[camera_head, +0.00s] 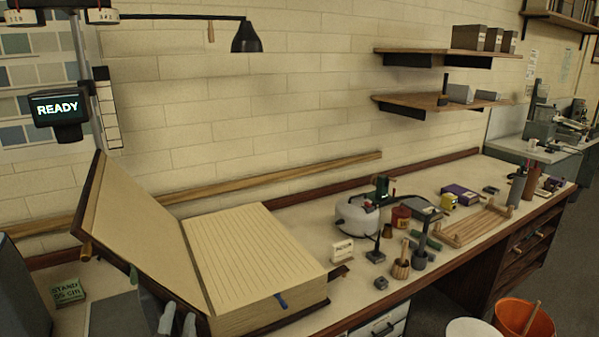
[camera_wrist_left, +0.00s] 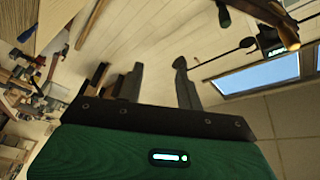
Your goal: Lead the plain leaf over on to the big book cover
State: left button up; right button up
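The big book lies open at the left of the bench in the head view. Its dark-edged cover (camera_head: 90,196) is tilted up on the left side. A plain tan leaf (camera_head: 150,225) spreads along the inside of this cover; I cannot tell whether any gap lies between them. The thick right-hand block shows a ruled page (camera_head: 255,255) with a blue tab at its front edge. My left gripper (camera_head: 178,322) is at the bottom, in front of the book near the lower fold. In the left wrist view its fingers (camera_wrist_left: 160,85) stand apart with nothing between them. My right gripper is not in view.
A green sign (camera_head: 68,291) stands left of the book. A small white card (camera_head: 342,249), a white round appliance (camera_head: 357,218) and several small tools stand to the right. A lamp (camera_head: 246,38) hangs above. A wooden rack (camera_head: 475,226) lies farther right.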

pick_arm(q)
notch_tip(320, 180, down, 12)
jog(key=w+d+g+h, duration=0.2)
jog(key=w, duration=0.1)
jog(key=s+d+f+n+g+h, duration=0.1)
jog(key=s+f+g, duration=0.15)
jog(key=f, duration=0.95)
jog(key=s+d+f+g+h, duration=0.1)
jog(key=s+f+g, duration=0.15)
jog(key=f, duration=0.85)
jog(key=s+d+f+n+g, duration=0.1)
jog(key=s+d+f+g, duration=0.15)
jog(key=f, duration=0.95)
jog(key=s+a+f+n+g, duration=0.2)
jog(key=s+a+f+g, duration=0.15)
jog(key=s+f, duration=1.45)
jog(key=s+a+f+g, duration=0.1)
jog(key=s+f, duration=0.2)
jog(key=s, duration=0.4)
jog(key=s+a+f+n+g, duration=0.1)
jog(key=s+a+f+g, duration=0.1)
jog(key=s, duration=0.5)
jog(key=s+a+f+n+g, duration=0.1)
jog(key=s+f+g, duration=0.1)
jog(key=s, duration=0.5)
jog(key=shift+s+a+f, duration=0.35)
jog(key=shift+s+f, duration=0.05)
jog(key=shift+f, duration=0.5)
